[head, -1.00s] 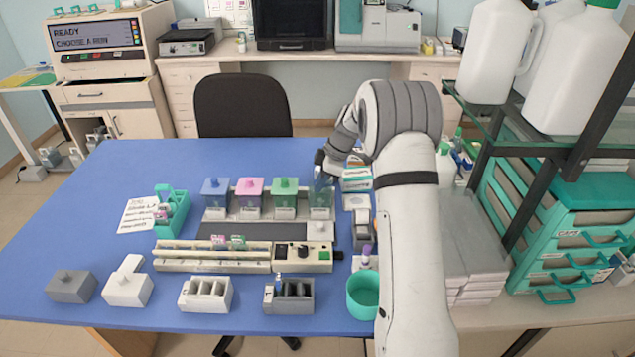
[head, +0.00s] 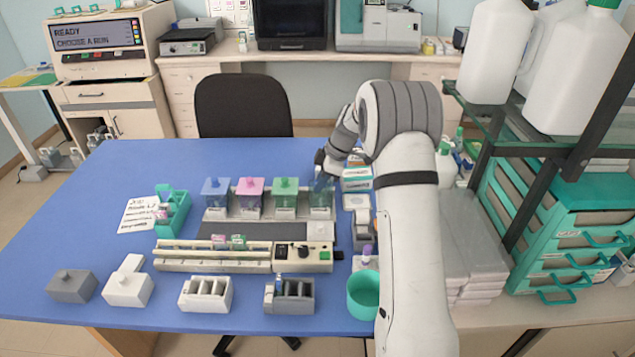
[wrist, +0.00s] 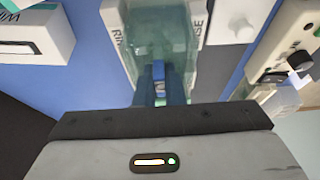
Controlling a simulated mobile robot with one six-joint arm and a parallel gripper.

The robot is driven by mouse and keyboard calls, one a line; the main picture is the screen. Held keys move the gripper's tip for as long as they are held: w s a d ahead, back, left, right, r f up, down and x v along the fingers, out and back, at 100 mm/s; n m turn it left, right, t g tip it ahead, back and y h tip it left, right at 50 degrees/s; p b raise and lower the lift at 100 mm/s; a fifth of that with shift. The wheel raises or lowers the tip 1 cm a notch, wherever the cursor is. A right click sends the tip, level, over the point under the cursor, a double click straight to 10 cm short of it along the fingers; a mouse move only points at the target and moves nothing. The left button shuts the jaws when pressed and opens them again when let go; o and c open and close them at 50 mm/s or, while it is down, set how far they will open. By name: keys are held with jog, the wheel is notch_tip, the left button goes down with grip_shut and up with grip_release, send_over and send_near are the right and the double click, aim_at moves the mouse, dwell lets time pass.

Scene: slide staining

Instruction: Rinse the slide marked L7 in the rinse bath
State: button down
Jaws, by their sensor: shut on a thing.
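The clear, teal-tinted rinse bath (head: 321,206) stands at the right end of the row of staining jars. In the wrist view, the bath (wrist: 160,30) lies straight ahead, with partly readable rinse lettering on its sides. My gripper (wrist: 160,76) has its dark blue fingers at the bath's near end, shut on a small, pale-ended thing (wrist: 158,70), apparently a slide. Its mark cannot be read, and most of it is hidden by the fingers and bath. In the head view, my gripper (head: 323,178) shows as a dark shape at the top of the bath.
A long staining rail with a control box (head: 303,256) lies in front. Boxes (head: 357,180) stand close right. A teal cup (head: 363,297) stands near the front edge.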

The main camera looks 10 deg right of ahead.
dwell(0.4)
notch_tip(320, 180, up, 10)
jog(key=p, duration=0.3)
jog(key=shift+f, duration=0.15)
dwell(0.6)
